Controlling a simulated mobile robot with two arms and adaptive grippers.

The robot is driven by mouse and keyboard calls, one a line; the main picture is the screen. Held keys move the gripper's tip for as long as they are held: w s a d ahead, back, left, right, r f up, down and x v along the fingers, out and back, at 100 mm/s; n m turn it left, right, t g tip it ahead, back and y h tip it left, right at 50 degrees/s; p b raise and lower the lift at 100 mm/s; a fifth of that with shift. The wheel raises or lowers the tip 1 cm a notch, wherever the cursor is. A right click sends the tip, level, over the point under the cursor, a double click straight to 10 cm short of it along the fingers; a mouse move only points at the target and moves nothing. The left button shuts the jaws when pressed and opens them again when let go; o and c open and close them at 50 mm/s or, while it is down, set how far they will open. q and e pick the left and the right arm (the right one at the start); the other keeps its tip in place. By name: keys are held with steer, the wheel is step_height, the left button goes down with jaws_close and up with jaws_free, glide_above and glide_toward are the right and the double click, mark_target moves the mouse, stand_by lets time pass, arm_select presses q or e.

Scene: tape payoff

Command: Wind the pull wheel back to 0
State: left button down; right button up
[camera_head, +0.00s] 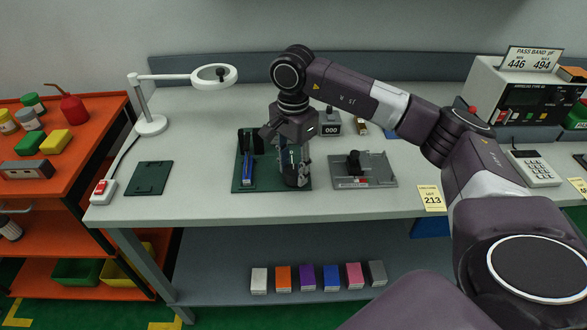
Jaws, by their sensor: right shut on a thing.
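A green-based payoff fixture (240,184) stands on the bench at centre, with a blue upright part (247,168) at its left. My right gripper (294,170) reaches down over the fixture's right side and is shut on a part there. That part looks like the pull wheel, but the gripper hides most of it, and I cannot read any scale or mark on it. My left gripper is not in view.
A grey fixture with a black knob (354,162) stands just right of the gripper. Behind is a small counter box (330,122) showing 000. A magnifier lamp (151,124) and a flat green plate (151,178) are at left.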

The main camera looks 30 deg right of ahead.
mark_target(293, 170)
steer(key=shift+w+r, duration=0.1)
steer(key=o, duration=1.2)
steer(key=shift+c, duration=0.2)
step_height(293, 170, up, 12)
